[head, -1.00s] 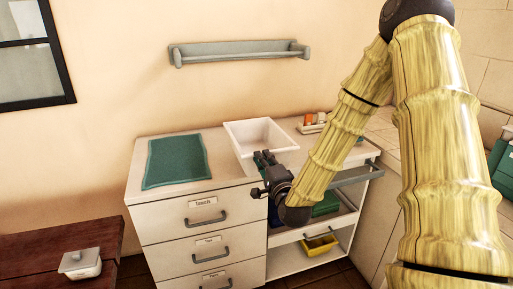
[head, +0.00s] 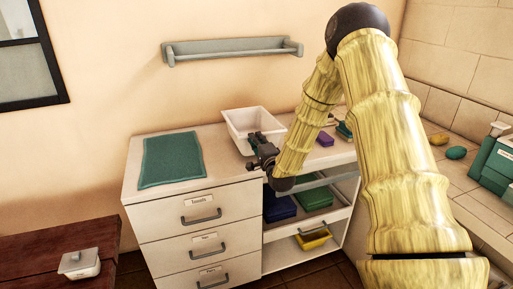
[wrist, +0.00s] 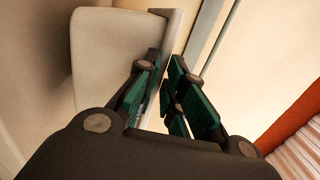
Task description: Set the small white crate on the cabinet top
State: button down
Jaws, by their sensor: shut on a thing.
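The small white crate (head: 236,122) is an open, empty-looking box at the back middle of the cabinet top (head: 216,167), right of the teal mat. My gripper (head: 256,146) is at its near right side. In the wrist view my gripper's green-padded fingers (wrist: 168,100) are closed about the rim of the white crate (wrist: 115,50). The crate appears roughly upright. I cannot tell whether its base touches the cabinet top. My gripper and forearm hide part of its front and right side.
The teal mat (head: 171,159) lies flat on the left. A purple block (head: 325,139) lies right of my forearm. A wall rail (head: 232,49) hangs above. Below are drawers (head: 202,217) and a shelf with a blue box (head: 278,206), a green box (head: 314,196) and a yellow bin (head: 313,239).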

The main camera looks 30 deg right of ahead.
jog(key=shift+f+p, duration=0.4)
jog(key=shift+f, duration=1.3)
jog(key=c, duration=1.5)
grip_release()
jog(key=shift+s, duration=0.1)
